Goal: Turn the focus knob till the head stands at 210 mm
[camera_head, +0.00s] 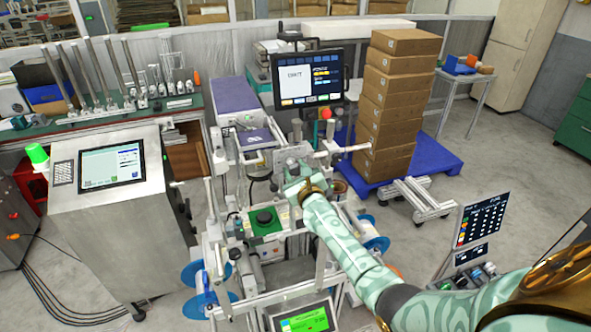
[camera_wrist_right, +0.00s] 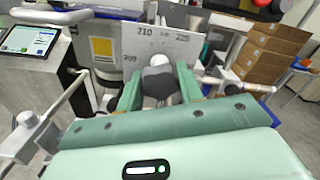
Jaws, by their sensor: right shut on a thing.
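The focus knob (camera_wrist_right: 158,82) is dark grey with a light rounded top and shows in the right wrist view between the two green fingers of my right gripper (camera_wrist_right: 158,92). The gripper is shut on the knob. A pale scale plate (camera_wrist_right: 165,45) stands just behind it, with 210 at left, 220 at right and 200 lower left. I cannot make out a pointer or an exact reading. In the head view my right gripper (camera_head: 292,186) reaches the middle of the machine frame and hides the knob. My left gripper is not in view.
A monitor (camera_head: 307,76) stands behind the machine, with stacked cardboard boxes (camera_head: 398,95) on a blue pallet (camera_head: 432,158) at right. A grey console (camera_head: 120,215) stands at left. Metal rails and blue reels (camera_head: 196,275) surround the machine's lower part. The floor at right is largely open.

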